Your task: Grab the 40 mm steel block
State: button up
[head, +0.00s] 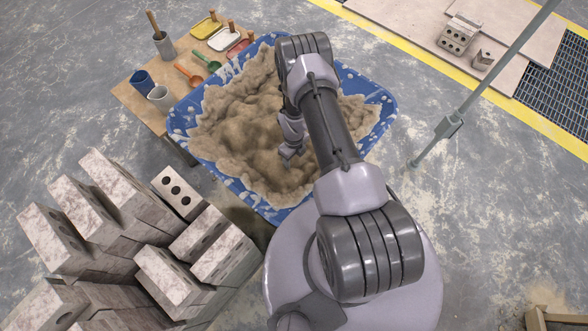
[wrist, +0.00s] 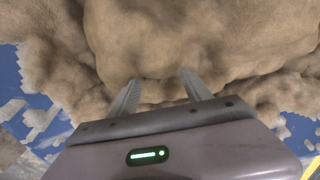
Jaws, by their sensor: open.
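My gripper (head: 290,152) hangs over the blue tub (head: 381,93), which is filled with lumpy brown mortar (head: 235,125). In the wrist view my gripper (wrist: 156,85) is open, its two fingers apart with only mortar (wrist: 200,35) beyond them. The fingertips are close to the mortar; I cannot tell whether they touch it. No 40 mm steel block can be made out in either view. My arm covers part of the tub in the head view.
Stacked blocks (head: 120,215) fill the lower left. A grey pole (head: 475,95) stands at right. Open floor (head: 500,210) lies to the right.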

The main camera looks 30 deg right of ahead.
aim_at(294, 167)
jog(key=f+b, duration=0.1)
jog(key=f, duration=0.1)
jog(key=f+b, duration=0.1)
jog(key=f, duration=0.2)
jog(key=f+b, duration=0.1)
jog(key=f, duration=0.1)
jog(key=shift+s+f+b, duration=0.3)
jog(key=shift+f, duration=0.1)
jog(key=shift+r, duration=0.15)
grip_shut()
